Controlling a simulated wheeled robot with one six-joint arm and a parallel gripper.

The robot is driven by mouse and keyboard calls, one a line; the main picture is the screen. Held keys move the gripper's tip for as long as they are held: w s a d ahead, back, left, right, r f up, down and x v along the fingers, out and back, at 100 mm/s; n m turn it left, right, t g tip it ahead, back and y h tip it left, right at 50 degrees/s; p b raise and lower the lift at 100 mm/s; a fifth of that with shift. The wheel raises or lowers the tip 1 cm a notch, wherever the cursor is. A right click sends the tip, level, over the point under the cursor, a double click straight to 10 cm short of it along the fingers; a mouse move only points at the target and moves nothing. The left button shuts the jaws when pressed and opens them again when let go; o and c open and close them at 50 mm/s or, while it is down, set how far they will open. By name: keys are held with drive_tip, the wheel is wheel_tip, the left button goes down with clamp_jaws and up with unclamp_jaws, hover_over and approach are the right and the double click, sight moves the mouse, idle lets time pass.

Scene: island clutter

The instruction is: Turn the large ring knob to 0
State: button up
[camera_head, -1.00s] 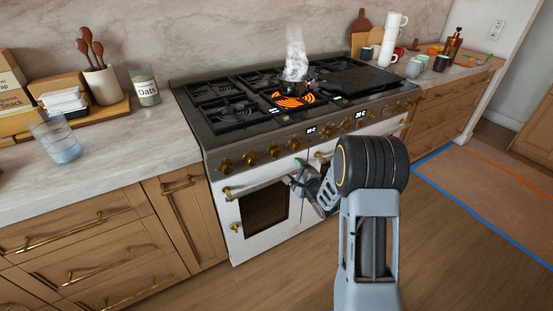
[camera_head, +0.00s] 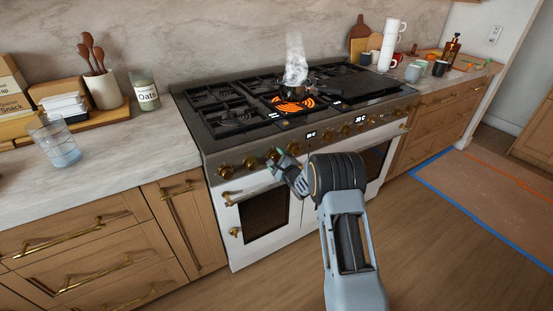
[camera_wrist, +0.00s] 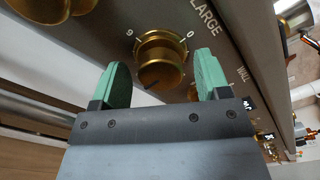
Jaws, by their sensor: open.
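The brass knob (camera_wrist: 160,58) shows in the wrist view on the dark panel, beside the word LARGE, with a 9 on its left and a 0 on its right. A dark pointer mark on it faces the lower part of the picture, away from the 0. My gripper (camera_wrist: 162,64) is open, with one green finger on each side of the knob; I cannot tell whether they touch it. In the head view my gripper (camera_head: 279,158) is at the front knob row of the range (camera_head: 190,130).
A burner (camera_head: 293,105) glows orange, and steam (camera_head: 296,55) rises from a dark pot behind it. Other brass knobs (camera_head: 226,172) line the panel. An oven handle (camera_head: 250,186) lies below. Cups and bottles stand on the right counter. The floor in front is clear.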

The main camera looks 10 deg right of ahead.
drive_tip(key=shift+w+a, duration=0.15)
drive_tip(key=shift+w, duration=0.25)
drive_tip(key=shift+c, duration=0.3)
